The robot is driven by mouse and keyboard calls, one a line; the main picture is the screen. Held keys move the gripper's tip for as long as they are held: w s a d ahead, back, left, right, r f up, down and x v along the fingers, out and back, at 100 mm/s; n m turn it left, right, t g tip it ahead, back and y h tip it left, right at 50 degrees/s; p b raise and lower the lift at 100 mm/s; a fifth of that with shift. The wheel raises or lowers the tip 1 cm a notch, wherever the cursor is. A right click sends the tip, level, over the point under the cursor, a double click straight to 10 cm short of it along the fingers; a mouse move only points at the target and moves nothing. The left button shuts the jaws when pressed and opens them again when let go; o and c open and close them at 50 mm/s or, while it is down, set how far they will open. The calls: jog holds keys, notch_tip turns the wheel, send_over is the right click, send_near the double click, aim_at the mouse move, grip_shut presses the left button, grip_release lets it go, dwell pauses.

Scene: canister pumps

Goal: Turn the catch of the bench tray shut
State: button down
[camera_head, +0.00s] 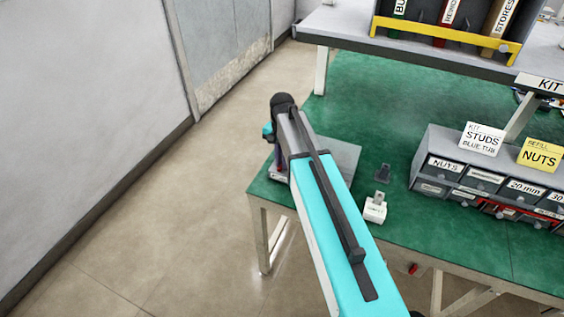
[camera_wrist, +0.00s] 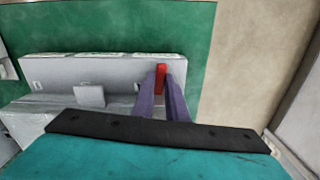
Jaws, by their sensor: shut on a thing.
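The bench tray is a grey box (camera_wrist: 60,70) on the green bench top in the wrist view. In the head view the tray (camera_head: 340,157) lies at the bench's left corner, partly hidden behind my arm. The catch is a small red piece (camera_wrist: 161,72) at the right part of the tray's wall in the wrist view. My gripper (camera_wrist: 164,78) has its two purple fingers on either side of the red catch, shut on it. In the head view my gripper (camera_head: 282,172) is mostly hidden by my wrist. The catch does not show there.
A grey drawer unit (camera_head: 447,152) with white and yellow cards stands to the right on the green bench (camera_head: 385,100). Left of the bench is open floor (camera_head: 170,220).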

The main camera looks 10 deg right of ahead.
jog(key=shift+n, duration=0.8)
jog(key=c, duration=1.8)
grip_release()
jog(key=shift+o, duration=0.2)
jog(key=shift+r, duration=0.15)
notch_tip(320, 180, up, 14)
jog(key=b, duration=0.3)
jog(key=shift+f, duration=0.2)
